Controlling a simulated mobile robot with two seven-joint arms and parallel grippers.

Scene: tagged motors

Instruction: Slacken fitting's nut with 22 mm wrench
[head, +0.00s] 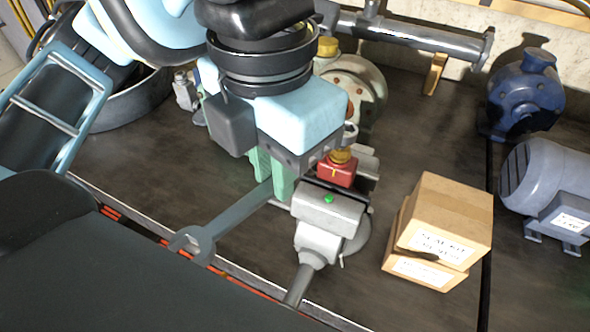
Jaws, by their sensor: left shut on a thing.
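My left gripper (272,172) comes down from the top of the head view, its green fingers shut on a grey wrench (233,212). One open-jawed end of the wrench points to the lower left; its other end is hidden behind the fingers and gripper body. Just right of the gripper, a fitting with a brass-coloured part (342,154) stands above a red block (337,173) with a yellow mark. These sit at the grey vise (328,212). I cannot tell whether the wrench touches the nut. My right gripper is not in view.
Two stacked cardboard boxes (447,225) stand right of the vise. Blue motors (548,180) stand at the far right, and a grey pipe (420,38) runs along the back. A pump-like housing (358,90) is behind the gripper.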

